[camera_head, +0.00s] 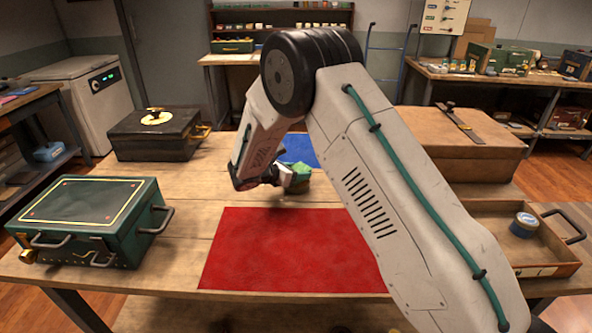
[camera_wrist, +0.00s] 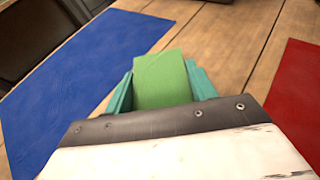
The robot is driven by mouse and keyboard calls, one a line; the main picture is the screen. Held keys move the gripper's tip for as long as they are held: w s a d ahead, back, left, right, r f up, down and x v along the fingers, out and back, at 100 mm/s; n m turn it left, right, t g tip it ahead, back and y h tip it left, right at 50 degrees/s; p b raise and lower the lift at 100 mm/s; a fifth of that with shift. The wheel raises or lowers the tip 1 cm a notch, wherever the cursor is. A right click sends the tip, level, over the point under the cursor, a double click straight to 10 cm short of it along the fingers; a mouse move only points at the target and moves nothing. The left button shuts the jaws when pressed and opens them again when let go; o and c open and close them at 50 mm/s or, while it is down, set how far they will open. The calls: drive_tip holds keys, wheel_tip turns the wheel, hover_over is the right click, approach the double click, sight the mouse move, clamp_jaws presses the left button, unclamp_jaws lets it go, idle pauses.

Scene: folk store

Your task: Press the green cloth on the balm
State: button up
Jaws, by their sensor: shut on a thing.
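My gripper (camera_head: 283,177) is shut on the green cloth (camera_head: 299,174), above the table near the gap between the blue and red mats. In the wrist view the green cloth (camera_wrist: 162,78) sits as a folded block between the teal fingers of my gripper (camera_wrist: 160,86). A small round tin with a blue label (camera_head: 524,225), which may be the balm, stands in the open wooden drawer (camera_head: 548,266) at the right. The tin is well apart from my gripper. Its top looks grey; its contents are too small to tell.
A red mat (camera_head: 290,250) lies at the table's front middle, a blue mat (camera_head: 299,150) behind my gripper. A green metal case (camera_head: 90,215) and a black box (camera_head: 155,135) stand at the left. A brown case (camera_head: 460,145) stands behind the drawer.

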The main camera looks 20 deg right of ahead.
drive_tip(key=shift+f, duration=0.6)
idle(1.7)
drive_tip(key=shift+r, duration=3.55)
